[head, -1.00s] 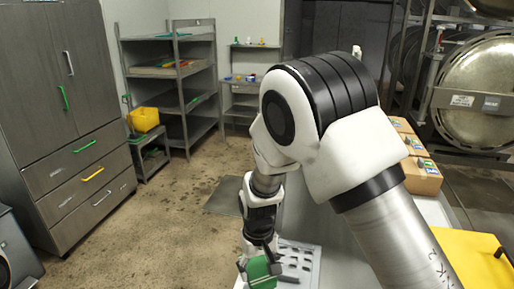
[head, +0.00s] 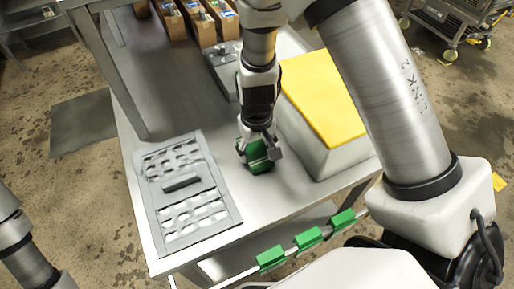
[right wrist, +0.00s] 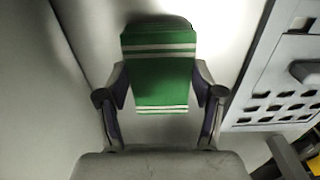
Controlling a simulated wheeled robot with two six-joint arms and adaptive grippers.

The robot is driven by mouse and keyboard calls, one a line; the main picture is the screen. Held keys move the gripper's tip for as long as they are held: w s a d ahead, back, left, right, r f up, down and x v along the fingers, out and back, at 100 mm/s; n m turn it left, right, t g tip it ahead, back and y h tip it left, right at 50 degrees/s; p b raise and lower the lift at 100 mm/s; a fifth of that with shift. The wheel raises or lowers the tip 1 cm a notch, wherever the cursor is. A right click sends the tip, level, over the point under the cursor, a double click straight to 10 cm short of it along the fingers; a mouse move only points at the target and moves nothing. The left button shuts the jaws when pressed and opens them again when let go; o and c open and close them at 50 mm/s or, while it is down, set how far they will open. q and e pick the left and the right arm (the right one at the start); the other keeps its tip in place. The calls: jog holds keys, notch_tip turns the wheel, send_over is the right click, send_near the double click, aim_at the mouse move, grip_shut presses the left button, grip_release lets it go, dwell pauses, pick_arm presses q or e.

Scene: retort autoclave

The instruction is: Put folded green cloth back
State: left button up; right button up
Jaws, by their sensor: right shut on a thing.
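The folded green cloth (head: 260,163) is between the fingers of my right gripper (head: 259,150), low over the steel table (head: 190,105). In the right wrist view the cloth (right wrist: 160,68) is green with pale stripes near both ends, and the two fingers (right wrist: 160,100) press its sides. Its far end is close to the table top; I cannot tell whether it touches. The cloth is between the slotted metal tray and a pale box with a yellow top. Part of my left arm shows at the lower left of the head view, but its gripper does not.
The slotted tray (head: 233,211) lies left of the cloth. The yellow-topped box (head: 323,95) stands close on its right. Cardboard boxes (head: 197,22) stand at the far end. Several green pieces (head: 308,238) sit along a rail at the near edge. Bare table lies before the cloth.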

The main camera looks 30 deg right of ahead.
aim_at(256, 152)
jog(key=shift+w+a+f, duration=0.15)
jog(key=shift+w+a, duration=0.05)
jog(key=shift+w, duration=0.05)
jog(key=o, duration=1)
jog(key=shift+s+d, duration=0.1)
jog(key=shift+s, duration=0.1)
notch_tip(256, 152, up, 12)
jog(key=shift+r, duration=0.2)
